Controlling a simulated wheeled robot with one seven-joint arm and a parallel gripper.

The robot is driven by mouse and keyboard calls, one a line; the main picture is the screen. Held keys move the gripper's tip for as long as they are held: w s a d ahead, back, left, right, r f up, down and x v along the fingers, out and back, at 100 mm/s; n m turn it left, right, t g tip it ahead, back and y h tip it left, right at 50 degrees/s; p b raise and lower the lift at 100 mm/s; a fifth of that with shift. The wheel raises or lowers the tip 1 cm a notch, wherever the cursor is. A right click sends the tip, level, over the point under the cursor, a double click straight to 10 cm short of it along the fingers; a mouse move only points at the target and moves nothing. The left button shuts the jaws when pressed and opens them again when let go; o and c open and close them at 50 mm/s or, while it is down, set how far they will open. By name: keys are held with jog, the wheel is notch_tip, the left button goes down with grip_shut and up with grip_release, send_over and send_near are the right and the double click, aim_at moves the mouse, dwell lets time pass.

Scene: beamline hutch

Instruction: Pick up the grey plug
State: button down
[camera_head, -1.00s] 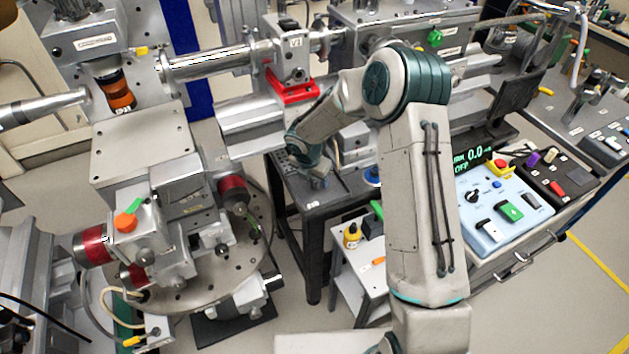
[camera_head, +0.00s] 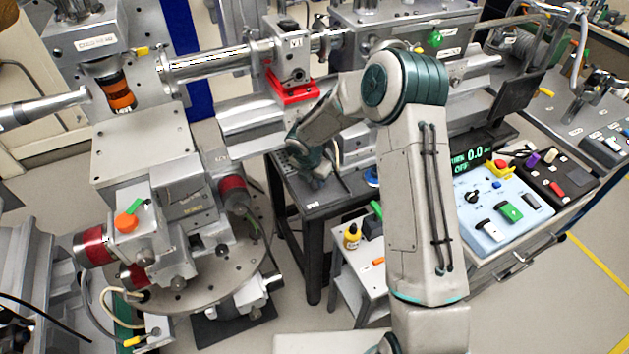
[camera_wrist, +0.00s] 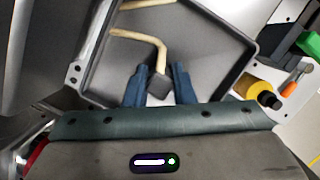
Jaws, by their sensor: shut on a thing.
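In the wrist view, the grey plug (camera_wrist: 160,87) is a small dark block on the end of a bent beige cable (camera_wrist: 153,42). My gripper (camera_wrist: 159,76) has its two blue fingers on either side of the plug and is shut on it. Behind them is a dark grey tray (camera_wrist: 205,75) with a raised rim; I cannot tell whether the plug touches it. In the head view, my gripper (camera_head: 318,172) is over the dark table, and the plug cannot be made out there.
A small trolley beside the dark table (camera_head: 314,208) carries a yellow bottle (camera_head: 352,237). A blue control panel (camera_head: 497,213) stands to the right. A round stage (camera_head: 185,288) with metal blocks stands to the left. Steel beam tubes (camera_head: 205,62) run behind.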

jog(key=r, duration=0.4)
jog(key=shift+d+b, duration=0.3)
jog(key=shift+b, duration=0.1)
jog(key=s+d+r, duration=0.1)
jog(key=d+r, duration=0.5)
jog(key=d, duration=0.5)
jog(key=shift+s+r+b, duration=0.15)
jog(key=shift+r+b, duration=0.1)
jog(key=shift+b, duration=0.15)
